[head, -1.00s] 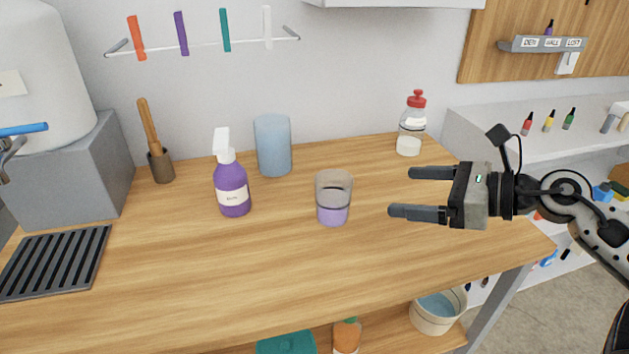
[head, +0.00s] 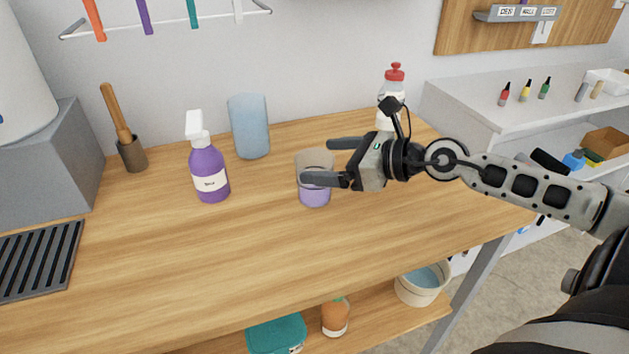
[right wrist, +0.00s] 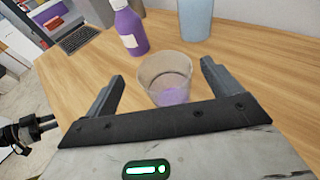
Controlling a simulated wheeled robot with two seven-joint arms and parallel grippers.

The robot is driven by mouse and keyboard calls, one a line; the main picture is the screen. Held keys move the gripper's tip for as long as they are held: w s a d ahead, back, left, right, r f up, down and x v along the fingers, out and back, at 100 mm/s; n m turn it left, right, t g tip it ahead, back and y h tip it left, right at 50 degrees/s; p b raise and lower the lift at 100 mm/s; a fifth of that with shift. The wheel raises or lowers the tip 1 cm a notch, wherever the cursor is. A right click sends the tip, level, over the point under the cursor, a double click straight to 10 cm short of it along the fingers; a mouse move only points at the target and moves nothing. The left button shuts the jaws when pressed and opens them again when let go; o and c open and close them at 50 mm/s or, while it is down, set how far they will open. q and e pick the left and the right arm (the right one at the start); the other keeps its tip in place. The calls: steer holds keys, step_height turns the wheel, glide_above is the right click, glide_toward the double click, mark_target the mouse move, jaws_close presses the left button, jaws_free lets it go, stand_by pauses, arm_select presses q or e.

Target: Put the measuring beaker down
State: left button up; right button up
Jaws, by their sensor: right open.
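The measuring beaker (head: 315,190) is a clear, grey-tinted cup with purple liquid, upright on the wooden worktop (head: 240,260). It also shows in the right wrist view (right wrist: 168,82), between and slightly beyond my finger ends. My right gripper (head: 315,161) is open at the beaker's right side, one finger passing in front of it and the other at its far side. The right gripper's fingers also show in the right wrist view (right wrist: 160,72), with gaps to the beaker on both sides. A dark part at the left edge of that view looks like my left gripper (right wrist: 48,124); its jaws are unclear.
A purple spray bottle (head: 209,173) and a blue cup (head: 249,127) stand left of the beaker. A red-capped bottle (head: 391,95) stands behind my right gripper. A black grate (head: 38,260) lies at the left. The worktop's front middle is clear.

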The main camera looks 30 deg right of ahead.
mark_target(298, 159)
steer(key=shift+d+p+x, duration=0.2)
steer(key=shift+p+x, duration=0.15)
steer(key=shift+x, duration=1.9)
steer(key=shift+w+a+f, duration=0.2)
steer(key=shift+w+f, duration=0.1)
steer(key=shift+w, duration=0.05)
steer(key=c, duration=1)
steer(key=shift+c, duration=0.5)
steer(key=shift+r, duration=0.15)
